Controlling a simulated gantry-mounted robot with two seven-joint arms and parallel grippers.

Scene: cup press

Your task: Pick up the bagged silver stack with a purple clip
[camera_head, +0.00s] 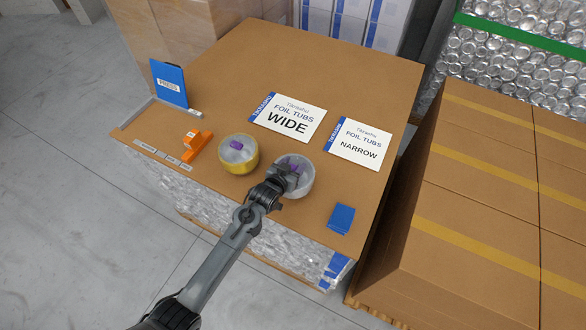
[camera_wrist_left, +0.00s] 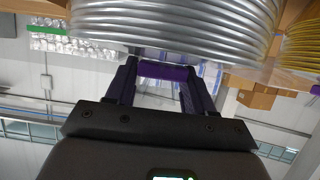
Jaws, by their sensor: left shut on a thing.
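The silver stack (camera_head: 302,184) of foil tubs is in a clear bag with a purple clip (camera_head: 294,166) on top. My left gripper (camera_head: 288,173) reaches over its near left side and is shut on the purple clip. In the left wrist view the clip (camera_wrist_left: 163,71) sits between the two fingers, and the ribbed silver stack (camera_wrist_left: 175,28) fills the top of the picture. I cannot tell whether the stack touches the table. A gold stack (camera_head: 238,160), also with a purple clip, stands just to the left. My right gripper is out of view.
A WIDE card (camera_head: 287,118) and a NARROW card (camera_head: 358,143) lie behind on the cardboard table top (camera_head: 330,65). An orange tool (camera_head: 197,146) and a blue binder (camera_head: 168,84) are at left. A blue packet (camera_head: 341,218) lies at right. Large cartons (camera_head: 480,180) stand beyond the right edge.

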